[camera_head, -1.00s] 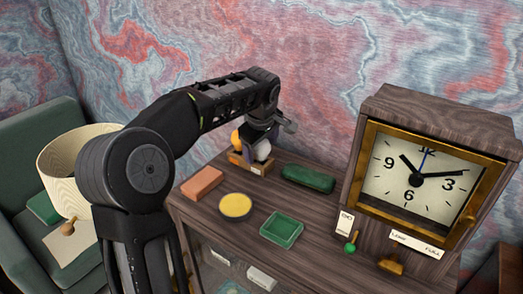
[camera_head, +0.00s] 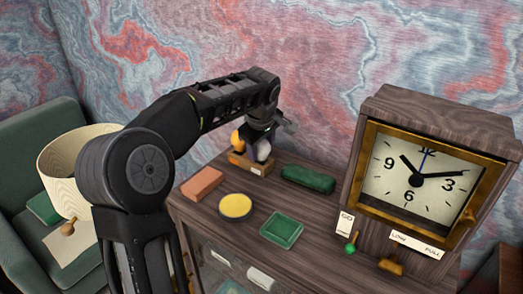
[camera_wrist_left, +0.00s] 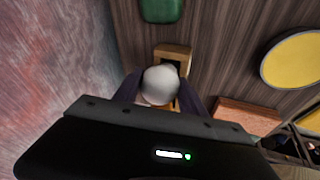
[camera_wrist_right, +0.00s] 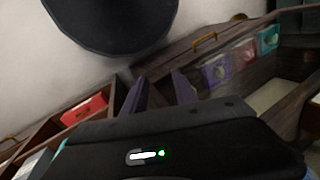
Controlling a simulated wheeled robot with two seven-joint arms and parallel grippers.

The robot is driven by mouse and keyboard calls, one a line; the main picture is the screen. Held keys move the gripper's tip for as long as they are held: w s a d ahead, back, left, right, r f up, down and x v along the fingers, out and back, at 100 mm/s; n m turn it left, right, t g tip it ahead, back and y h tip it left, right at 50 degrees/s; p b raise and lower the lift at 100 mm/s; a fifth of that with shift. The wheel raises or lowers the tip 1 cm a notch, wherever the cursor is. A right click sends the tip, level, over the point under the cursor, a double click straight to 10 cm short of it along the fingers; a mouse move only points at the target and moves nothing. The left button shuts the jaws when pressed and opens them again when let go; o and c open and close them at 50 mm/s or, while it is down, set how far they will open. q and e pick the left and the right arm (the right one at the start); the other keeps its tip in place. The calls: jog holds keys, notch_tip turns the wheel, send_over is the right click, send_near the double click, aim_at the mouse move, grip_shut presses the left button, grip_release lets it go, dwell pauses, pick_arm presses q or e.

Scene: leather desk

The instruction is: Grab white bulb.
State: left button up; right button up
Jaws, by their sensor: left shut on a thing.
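The white bulb (camera_wrist_left: 160,85) is round and sits between the two fingers of my left gripper (camera_wrist_left: 161,92) in the left wrist view. The fingers are shut on its sides. In the head view the white bulb (camera_head: 264,149) shows under my left gripper (camera_head: 262,142), beside an orange-yellow bulb (camera_head: 237,138). Both are at a small wooden holder (camera_head: 252,166) on the cabinet top. The bulb's lower end is hidden, so I cannot tell whether it is clear of the holder. My right gripper (camera_wrist_right: 159,90) shows only in its wrist view, open and empty.
On the cabinet top are a reddish block (camera_head: 202,184), a yellow round dish (camera_head: 236,206), a green tray (camera_head: 282,230) and a dark green case (camera_head: 308,179). A large clock (camera_head: 415,185) stands at right. A cream lampshade (camera_head: 75,168) is at left.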

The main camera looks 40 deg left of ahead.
pick_arm(q)
jog(key=shift+r, duration=0.15)
notch_tip(320, 180, up, 10)
jog(key=shift+f+b, duration=0.1)
jog(key=shift+b, duration=0.45)
jog(key=shift+f, duration=0.1)
dwell(0.3)
